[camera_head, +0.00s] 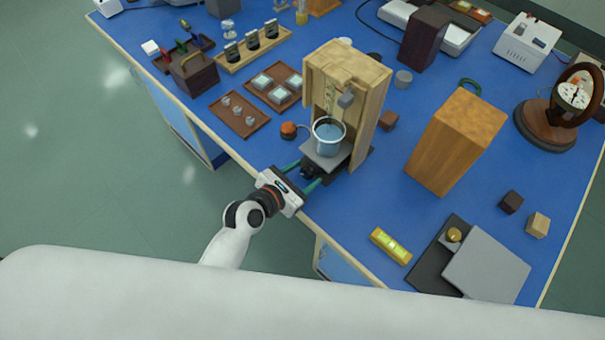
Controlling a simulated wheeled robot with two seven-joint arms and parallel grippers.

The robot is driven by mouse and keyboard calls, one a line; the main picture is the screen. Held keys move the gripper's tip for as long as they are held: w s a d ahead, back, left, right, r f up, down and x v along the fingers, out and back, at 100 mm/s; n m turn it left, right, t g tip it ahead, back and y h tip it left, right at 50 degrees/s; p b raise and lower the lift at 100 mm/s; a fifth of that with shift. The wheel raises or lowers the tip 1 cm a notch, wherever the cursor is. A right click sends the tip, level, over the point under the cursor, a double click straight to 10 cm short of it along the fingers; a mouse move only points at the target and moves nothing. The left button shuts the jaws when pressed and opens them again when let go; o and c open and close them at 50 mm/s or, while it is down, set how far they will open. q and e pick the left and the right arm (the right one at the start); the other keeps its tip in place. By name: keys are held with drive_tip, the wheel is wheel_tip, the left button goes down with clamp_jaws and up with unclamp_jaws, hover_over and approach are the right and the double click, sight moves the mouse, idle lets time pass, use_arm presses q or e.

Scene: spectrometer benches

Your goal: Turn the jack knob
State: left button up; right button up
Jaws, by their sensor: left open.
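The lab jack (330,158) stands near the front edge of the blue bench, under a wooden housing. A small dark part that looks like the jack knob (308,172) sticks out from the jack's front. My left gripper (307,174) is open, with its two green fingers pointing at the jack, one on each side of the dark part. I cannot tell whether the fingers touch it. My right gripper is out of view.
The wooden housing (371,110) rises around the cup. An orange-brown ball (289,130) sits left of the jack. A tall wooden block (455,140) stands to the right. A yellow level (391,246) lies near the front edge, with clear bench between it and the jack.

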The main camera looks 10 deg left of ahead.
use_arm(q)
drive_tip(key=c, duration=1)
drive_tip(key=shift+s+r+m+y+p, duration=0.1)
drive_tip(key=shift+r+m+y+p, duration=0.1)
drive_tip(key=shift+m+y+p, duration=0.5)
drive_tip(key=shift+d+f+m+t+p, duration=0.1)
drive_tip(key=shift+f+m+t+p, duration=0.1)
drive_tip(key=shift+m+t+p, duration=0.4)
drive_tip(key=shift+m+t+y, duration=0.3)
drive_tip(key=shift+m+t, duration=0.1)
drive_tip(key=shift+m, duration=0.3)
drive_tip(key=o, duration=1)
drive_tip(key=shift+s, duration=0.1)
